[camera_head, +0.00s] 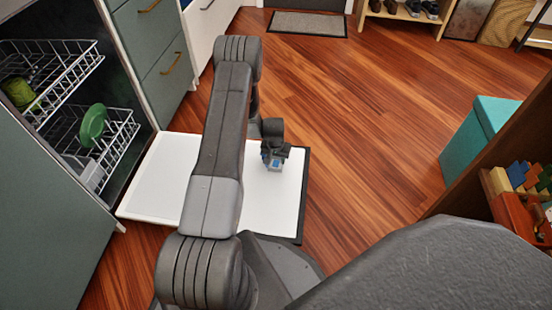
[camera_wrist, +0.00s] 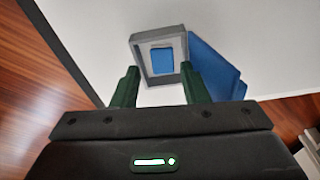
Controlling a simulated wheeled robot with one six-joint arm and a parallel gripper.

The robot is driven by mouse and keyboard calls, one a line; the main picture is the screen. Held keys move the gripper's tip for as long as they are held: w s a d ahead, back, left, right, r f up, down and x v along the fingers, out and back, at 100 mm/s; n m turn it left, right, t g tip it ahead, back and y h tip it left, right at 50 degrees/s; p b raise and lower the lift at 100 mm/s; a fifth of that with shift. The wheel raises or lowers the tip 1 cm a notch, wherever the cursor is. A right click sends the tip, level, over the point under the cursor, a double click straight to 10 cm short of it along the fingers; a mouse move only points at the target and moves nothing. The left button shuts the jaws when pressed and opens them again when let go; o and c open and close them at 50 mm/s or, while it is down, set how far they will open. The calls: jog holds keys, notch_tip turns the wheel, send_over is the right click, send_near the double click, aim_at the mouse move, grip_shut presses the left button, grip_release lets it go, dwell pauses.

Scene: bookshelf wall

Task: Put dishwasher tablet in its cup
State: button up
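The grey square cup (camera_wrist: 141,60) sits on the white inner face of the open dishwasher door (camera_wrist: 90,25). A blue block that looks like the dishwasher tablet (camera_wrist: 162,61) shows inside the cup's walls. A blue flap (camera_wrist: 215,68) stands open beside the cup on the right. My gripper (camera_wrist: 159,78) has its two green fingers apart, with nothing seen held between them. The fingertips are close to the cup's near side; whether they touch it I cannot tell. In the head view, my gripper (camera_head: 275,150) is over the door (camera_head: 160,180), partly hiding the cup.
The dishwasher's upper rack (camera_head: 65,75) and lower rack (camera_head: 122,133) show at left, with a green plate (camera_head: 92,123) in the lower one. Drawers (camera_head: 160,55) stand behind the door. A teal box (camera_head: 478,135) stands at right. The wooden floor between is clear.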

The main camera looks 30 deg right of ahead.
jog(key=shift+w+a, duration=0.1)
jog(key=shift+a, duration=0.05)
notch_tip(320, 180, up, 14)
jog(key=s+a+p, duration=0.1)
jog(key=p, duration=0.3)
jog(key=shift+s+a+f+p, duration=0.15)
jog(key=shift+s+f+p, duration=0.05)
jog(key=shift+s+p, duration=0.15)
notch_tip(320, 180, down, 9)
jog(key=w+b, duration=0.1)
jog(key=b, duration=0.2)
jog(key=shift+d, duration=0.45)
jog(key=shift+a, duration=0.15)
